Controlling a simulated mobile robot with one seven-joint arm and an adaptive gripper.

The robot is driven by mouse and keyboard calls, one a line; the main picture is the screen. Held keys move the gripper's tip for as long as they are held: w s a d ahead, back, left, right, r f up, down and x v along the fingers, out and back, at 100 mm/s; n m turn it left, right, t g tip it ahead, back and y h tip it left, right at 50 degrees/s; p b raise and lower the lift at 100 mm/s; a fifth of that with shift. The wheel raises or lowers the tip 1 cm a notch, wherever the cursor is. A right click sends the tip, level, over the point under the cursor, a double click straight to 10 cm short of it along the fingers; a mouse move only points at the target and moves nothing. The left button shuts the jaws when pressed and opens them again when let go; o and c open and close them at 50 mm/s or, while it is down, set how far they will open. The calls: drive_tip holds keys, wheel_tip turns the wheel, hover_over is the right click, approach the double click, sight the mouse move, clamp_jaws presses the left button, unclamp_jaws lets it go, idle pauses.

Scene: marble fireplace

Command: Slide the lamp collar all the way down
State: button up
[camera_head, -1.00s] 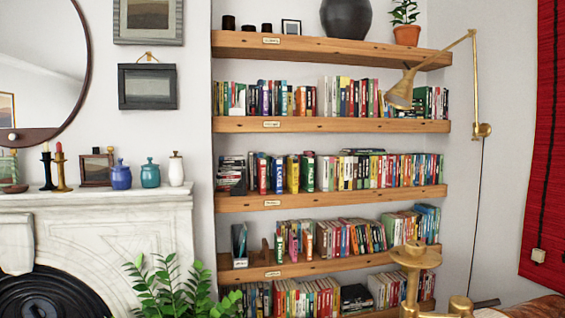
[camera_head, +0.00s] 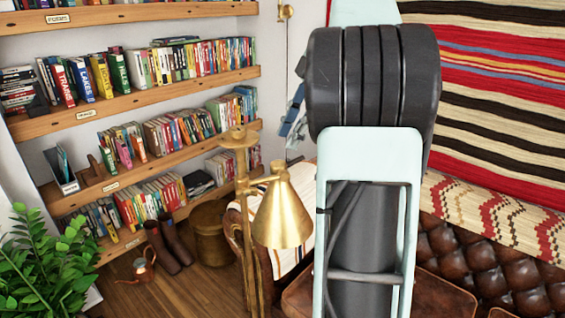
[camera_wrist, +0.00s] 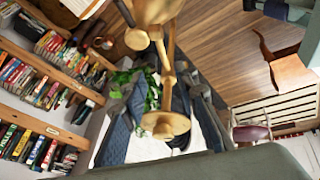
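The brass floor lamp (camera_head: 283,215) stands left of my arm, with a cone shade, a thin post and a disc top (camera_head: 238,137). The collar (camera_head: 246,184) seems to be the joint where the shade's short arm meets the post. I cannot make out its edges clearly. In the wrist view the lamp's round disc (camera_wrist: 165,125) and post appear between the fingers of my gripper (camera_wrist: 165,90). The blue-padded fingers are spread apart. I cannot tell whether they touch the brass. In the head view my arm hides most of the gripper; blue parts (camera_head: 291,125) show behind the lamp.
Bookshelves (camera_head: 130,100) line the wall at left. A green plant (camera_head: 45,265) stands in the lower left. A leather sofa (camera_head: 480,255) lies behind my arm.

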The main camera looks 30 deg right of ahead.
sight(271, 178)
drive_tip(key=x, duration=1.1)
drive_tip(key=shift+s+a+b, duration=0.1)
drive_tip(key=shift+s+b, duration=0.1)
drive_tip(key=shift+b, duration=0.1)
clamp_jaws()
